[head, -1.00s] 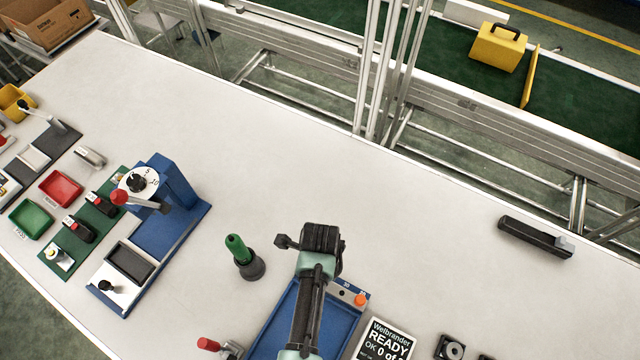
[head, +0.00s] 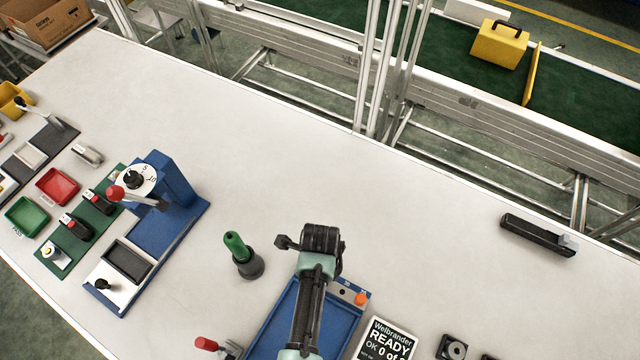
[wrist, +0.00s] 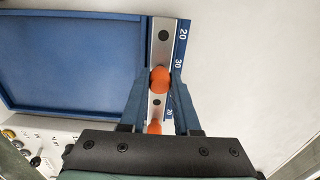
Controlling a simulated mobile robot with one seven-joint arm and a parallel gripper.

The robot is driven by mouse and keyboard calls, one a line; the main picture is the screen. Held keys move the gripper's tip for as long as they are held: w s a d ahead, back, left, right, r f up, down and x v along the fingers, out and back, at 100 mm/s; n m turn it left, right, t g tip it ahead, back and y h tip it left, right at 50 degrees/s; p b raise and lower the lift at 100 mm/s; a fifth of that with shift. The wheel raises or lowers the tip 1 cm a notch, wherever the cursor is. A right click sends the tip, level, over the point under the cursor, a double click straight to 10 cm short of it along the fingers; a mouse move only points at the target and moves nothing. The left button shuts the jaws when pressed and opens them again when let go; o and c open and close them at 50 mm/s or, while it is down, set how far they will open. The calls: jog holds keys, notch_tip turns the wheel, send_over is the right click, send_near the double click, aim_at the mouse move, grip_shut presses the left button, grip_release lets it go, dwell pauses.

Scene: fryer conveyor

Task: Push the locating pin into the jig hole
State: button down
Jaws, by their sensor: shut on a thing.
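My gripper (wrist: 160,82) shows in the wrist view with its two blue fingers closed around an orange-headed locating pin (wrist: 159,78). The pin is over the metal strip of the jig (wrist: 163,54), beside the blue tray. Its lower end is hidden, so I cannot tell whether it is in a hole. One dark jig hole (wrist: 163,35) shows farther along the strip and another (wrist: 157,102) lies between the fingers. A second orange piece (wrist: 154,127) is nearer the palm. In the head view my arm hides the gripper; an orange head (head: 360,299) shows on the strip (head: 342,291).
The blue tray (head: 270,325) looks empty. A green-topped tool in a dark holder (head: 243,258) stands left of my arm. A READY display (head: 384,340) stands to the right, and a blue press with a red-knobbed lever (head: 180,185) farther left.

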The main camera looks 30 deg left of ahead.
jog(key=shift+f, duration=0.2)
jog(key=c, duration=0.6)
grip_release()
jog(key=shift+o, duration=0.2)
jog(key=shift+r, duration=0.15)
jog(key=shift+r+p, duration=2.95)
jog(key=shift+p, duration=0.15)
notch_tip(320, 180, up, 13)
jog(key=b, duration=0.2)
